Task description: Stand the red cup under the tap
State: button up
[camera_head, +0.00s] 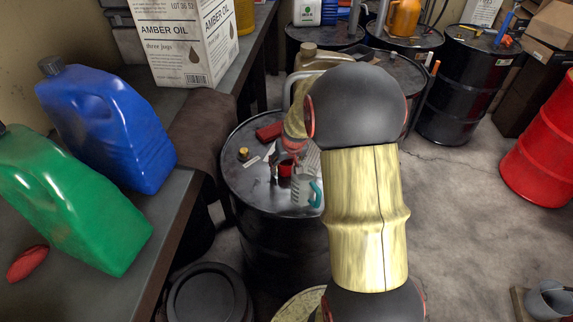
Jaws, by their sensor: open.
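A small red cup (285,169) stands on the lid of the nearest black drum (240,190), in the middle of the view. My gripper (288,163) is over the drum lid, at the red cup, with its jaws open. The cup is partly covered by the gripper, and I cannot tell whether the fingers are around it or touch it. I cannot make out a tap for certain; my arm hides the right part of the drum lid and what is behind it.
A clear measuring jug with a teal handle (308,192) stands just in front of the red cup. A red block (269,131) and a brass cap (243,154) are on the same lid. Blue (110,125) and green (70,200) jugs crowd the left bench.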

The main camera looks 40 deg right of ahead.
jog(key=shift+r, duration=0.1)
jog(key=shift+r, duration=0.3)
jog(key=s+a+r+p, duration=0.2)
jog(key=a+r, duration=0.2)
jog(key=r, duration=0.4)
jog(key=s+a+r+p, duration=0.1)
jog(key=s+a+r, duration=0.1)
jog(key=a+r, duration=0.35)
jog(key=s+a+r+n+t, duration=0.1)
jog(key=s+a+r+n, duration=0.25)
jog(key=a+r, duration=0.5)
jog(key=s+a+r+n+y, duration=0.1)
jog(key=s+a+r+y, duration=0.1)
jog(key=s+a, duration=1.1)
jog(key=shift+s+r+n+t, duration=0.15)
jog(key=shift+r+n+t, duration=0.2)
jog(key=shift+r, duration=0.35)
